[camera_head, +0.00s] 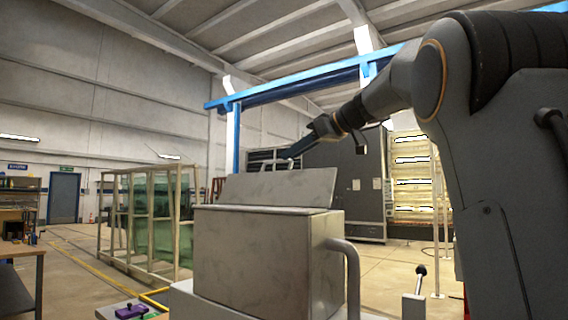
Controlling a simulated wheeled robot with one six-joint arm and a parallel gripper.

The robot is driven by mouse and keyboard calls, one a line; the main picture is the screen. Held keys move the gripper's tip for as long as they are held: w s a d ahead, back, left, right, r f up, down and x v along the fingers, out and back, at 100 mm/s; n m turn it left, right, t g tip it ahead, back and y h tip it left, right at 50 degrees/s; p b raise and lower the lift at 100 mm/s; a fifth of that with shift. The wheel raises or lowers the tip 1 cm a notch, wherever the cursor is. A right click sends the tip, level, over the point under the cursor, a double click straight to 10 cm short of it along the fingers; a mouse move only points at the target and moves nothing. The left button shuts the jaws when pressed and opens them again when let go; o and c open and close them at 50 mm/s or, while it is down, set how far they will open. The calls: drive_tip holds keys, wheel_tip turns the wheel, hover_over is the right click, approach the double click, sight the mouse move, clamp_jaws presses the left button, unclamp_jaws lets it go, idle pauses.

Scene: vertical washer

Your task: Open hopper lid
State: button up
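The hopper (250,250) is a grey metal box in the middle of the head view, with a curved pipe handle (350,270) on its right side. Its lid (278,188) is a flat grey panel that stands tilted up above the top of the box. My gripper (293,153) reaches in from the right and is just above the lid's upper edge, near a small bar (285,162) there. I cannot tell if they touch. The fingers are small and seen from the side, so their opening does not show.
A lever with a black knob (421,270) stands to the right of the hopper. A purple object (131,311) lies at the lower left. Behind are a rack of glass panes (150,220), a dark cabinet (362,185) and a workbench (20,265) at far left.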

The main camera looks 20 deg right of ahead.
drive_tip(key=shift+s+d+r, duration=0.2)
drive_tip(key=shift+s+d, duration=0.1)
drive_tip(key=shift+s, duration=0.1)
drive_tip(key=v, duration=0.9)
idle(0.8)
drive_tip(key=shift+a+b, duration=0.1)
drive_tip(key=shift+b, duration=0.35)
